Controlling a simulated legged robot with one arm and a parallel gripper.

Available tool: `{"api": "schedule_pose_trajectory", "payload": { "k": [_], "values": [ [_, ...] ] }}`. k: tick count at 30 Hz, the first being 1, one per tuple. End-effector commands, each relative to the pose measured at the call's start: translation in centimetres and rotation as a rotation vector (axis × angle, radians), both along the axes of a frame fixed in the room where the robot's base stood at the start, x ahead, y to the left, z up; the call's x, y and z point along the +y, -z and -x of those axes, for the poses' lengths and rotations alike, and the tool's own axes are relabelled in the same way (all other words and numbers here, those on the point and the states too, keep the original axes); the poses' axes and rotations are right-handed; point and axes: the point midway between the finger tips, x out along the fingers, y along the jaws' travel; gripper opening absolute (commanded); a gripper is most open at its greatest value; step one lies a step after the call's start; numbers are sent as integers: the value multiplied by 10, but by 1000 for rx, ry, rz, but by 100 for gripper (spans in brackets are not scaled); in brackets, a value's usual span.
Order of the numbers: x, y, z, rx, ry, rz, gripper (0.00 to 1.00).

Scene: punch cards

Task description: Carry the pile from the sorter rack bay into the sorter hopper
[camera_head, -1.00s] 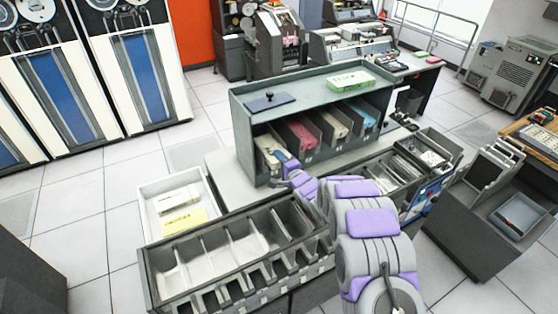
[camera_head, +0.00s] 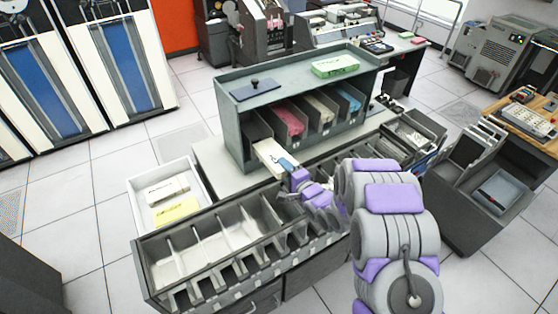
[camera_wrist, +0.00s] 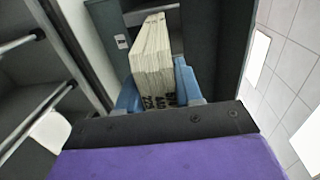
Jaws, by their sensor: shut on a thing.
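The pile (camera_head: 270,152) is a block of cream cards. It sticks out of the front of the leftmost bay of the grey-green sorter rack (camera_head: 230,130). My gripper (camera_head: 289,168) is shut on its near end. In the wrist view the blue fingers (camera_wrist: 158,92) press both sides of the pile (camera_wrist: 152,55), with dark print on its near edge. The dark bay (camera_wrist: 130,14) lies behind it. Whether the far end is still inside the bay is hard to tell. I cannot tell for certain which part is the hopper; an open bin (camera_head: 425,132) stands at the sorter's right end.
Pink, cream and blue piles (camera_head: 289,119) fill the other bays. A green box (camera_head: 335,67) and a dark plate (camera_head: 256,89) lie on the rack. The sorter's empty pockets (camera_head: 205,245) run below. A white tray (camera_head: 140,218) is at left. Open floor (camera_head: 110,180) lies further left.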

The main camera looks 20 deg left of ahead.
Motion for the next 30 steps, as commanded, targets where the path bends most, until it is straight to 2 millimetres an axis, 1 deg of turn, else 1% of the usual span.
{"api": "schedule_pose_trajectory", "payload": {
  "k": [3,15,20,30],
  "values": [
    [-12,-3,9,-4,1,-3,0],
    [-50,-2,41,-2,3,-1,0],
    [-56,-2,47,-3,1,-2,0],
    [-55,-1,47,-7,0,-7,0]
  ]
}}
